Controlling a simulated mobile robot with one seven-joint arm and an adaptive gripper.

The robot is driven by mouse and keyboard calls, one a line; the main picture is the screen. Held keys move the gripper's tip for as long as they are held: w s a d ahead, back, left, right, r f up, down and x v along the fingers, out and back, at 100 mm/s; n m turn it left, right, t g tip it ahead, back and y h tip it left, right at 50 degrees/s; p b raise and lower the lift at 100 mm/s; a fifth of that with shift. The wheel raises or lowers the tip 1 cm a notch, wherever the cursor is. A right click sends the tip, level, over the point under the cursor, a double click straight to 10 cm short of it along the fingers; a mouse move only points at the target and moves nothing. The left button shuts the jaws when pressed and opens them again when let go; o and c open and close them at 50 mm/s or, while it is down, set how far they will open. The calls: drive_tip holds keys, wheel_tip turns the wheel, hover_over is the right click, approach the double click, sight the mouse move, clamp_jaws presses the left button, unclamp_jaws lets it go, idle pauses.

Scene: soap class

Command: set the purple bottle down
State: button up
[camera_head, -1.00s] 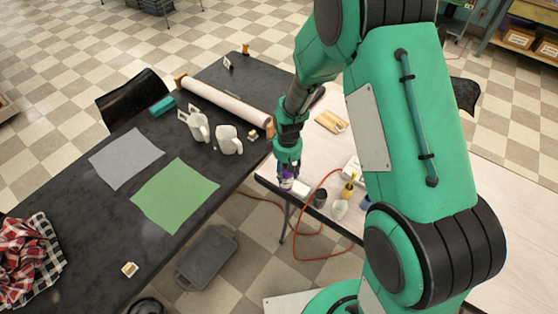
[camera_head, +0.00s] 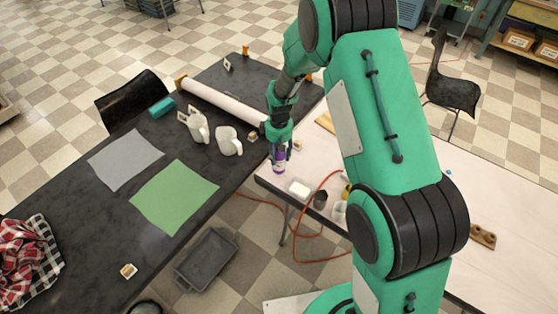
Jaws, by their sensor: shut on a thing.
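The purple bottle (camera_head: 279,164) is upright in my gripper (camera_head: 278,150), at the left end of the white table (camera_head: 266,176), near the edge that faces the black table. My gripper points down and is shut around the bottle's upper part. The bottle's lower part, with a white band and purple below, shows under the fingers. I cannot tell whether its base touches the tabletop.
A white dish (camera_head: 298,188), a dark cup (camera_head: 320,199) and an orange cable (camera_head: 322,183) lie to the right. The black table (camera_head: 110,225) holds two white jugs (camera_head: 229,141), a paper roll (camera_head: 222,103), a green sheet (camera_head: 174,196) and a grey sheet (camera_head: 125,159).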

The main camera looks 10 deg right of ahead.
sight(279, 160)
drive_tip(key=shift+f+b, duration=0.3)
drive_tip(key=shift+f, duration=1.4)
drive_tip(key=shift+f, duration=0.2)
drive_tip(key=o, duration=1.4)
drive_tip(key=shift+r, duration=0.15)
wheel_tip(279, 160, up, 11)
drive_tip(key=shift+r+p, duration=0.2)
drive_tip(key=shift+p, duration=0.6)
drive_tip(key=shift+r, duration=0.35)
